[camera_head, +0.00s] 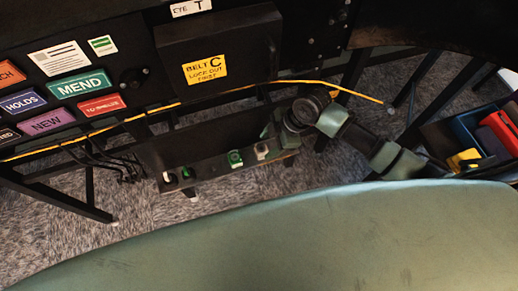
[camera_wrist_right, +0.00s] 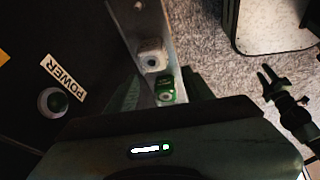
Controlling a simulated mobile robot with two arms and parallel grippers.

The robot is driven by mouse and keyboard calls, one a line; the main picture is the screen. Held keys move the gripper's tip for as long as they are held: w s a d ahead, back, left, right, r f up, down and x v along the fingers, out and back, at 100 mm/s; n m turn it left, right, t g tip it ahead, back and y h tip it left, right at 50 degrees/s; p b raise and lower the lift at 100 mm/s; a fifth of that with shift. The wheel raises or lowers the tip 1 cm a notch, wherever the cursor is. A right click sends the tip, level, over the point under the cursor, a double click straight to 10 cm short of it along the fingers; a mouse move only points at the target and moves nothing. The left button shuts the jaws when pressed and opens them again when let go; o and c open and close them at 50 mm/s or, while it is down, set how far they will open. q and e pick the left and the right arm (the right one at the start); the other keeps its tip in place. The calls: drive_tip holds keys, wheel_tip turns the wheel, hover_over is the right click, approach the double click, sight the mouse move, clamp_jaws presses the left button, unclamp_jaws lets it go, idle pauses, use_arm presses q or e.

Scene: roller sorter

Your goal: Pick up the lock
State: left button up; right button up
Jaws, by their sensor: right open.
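Small blocky items stand on a narrow ledge below the dark panel; two of them look like locks. In the head view one is green (camera_head: 235,158) and one is pale grey (camera_head: 262,151). In the right wrist view the pale one (camera_wrist_right: 152,58) is farther out and the green one (camera_wrist_right: 165,90) is nearer. I cannot tell which is the task's lock. My right gripper (camera_head: 268,132) is open just above the ledge's right end. Its greenish fingers show in the wrist view (camera_wrist_right: 160,96), either side of the green item, apparently not gripping it. My left gripper is outside the head view; a two-pronged gripper shows at the wrist view's right.
A dark box with a yellow "BELT C lock out first" label (camera_head: 205,69) overhangs the ledge. A yellow cord (camera_head: 300,82) runs across the panel front. Bins with red and yellow items (camera_head: 465,158) stand at the right. A POWER knob (camera_wrist_right: 52,101) is at the wrist view's left.

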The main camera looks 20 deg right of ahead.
sight(262, 150)
drive_tip(key=shift+w+d, duration=0.15)
drive_tip(key=shift+w, duration=0.2)
drive_tip(key=shift+f+n, duration=0.2)
drive_tip(key=shift+n, duration=0.1)
drive_tip(key=x, duration=0.7)
drive_tip(key=shift+w+d+f, duration=0.1)
drive_tip(key=shift+d+f, duration=0.1)
drive_tip(key=shift+d, duration=0.1)
clamp_jaws()
